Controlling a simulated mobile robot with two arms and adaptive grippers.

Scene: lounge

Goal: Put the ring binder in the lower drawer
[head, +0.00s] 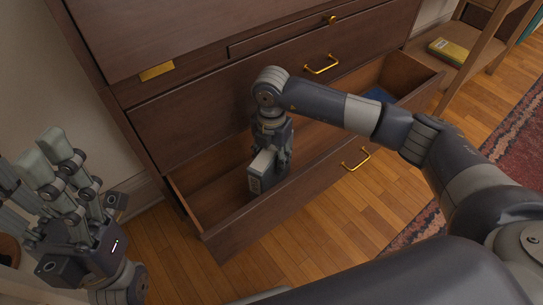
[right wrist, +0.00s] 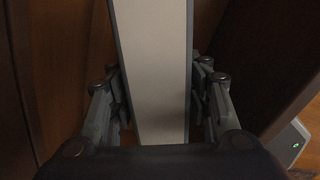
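The ring binder (head: 262,172) is grey with a pale label and is upright inside the open lower drawer (head: 232,228). My right gripper (head: 275,158) points down into the drawer and is closed around the binder's upper part. In the right wrist view the binder (right wrist: 153,70) stands between the fingers of my right gripper (right wrist: 155,115), with fingers against both sides. Whether the binder's base touches the drawer floor is hidden. My left gripper (head: 45,165) is at the left, away from the drawer, with its fingers apart and nothing between them.
The dark wooden cabinet (head: 200,110) has a closed drawer above the open one. A blue thing (head: 379,95) lies in the drawer's far right end. A yellow book (head: 448,50) is on a wooden shelf at the right. A red rug (head: 510,135) lies on the floor.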

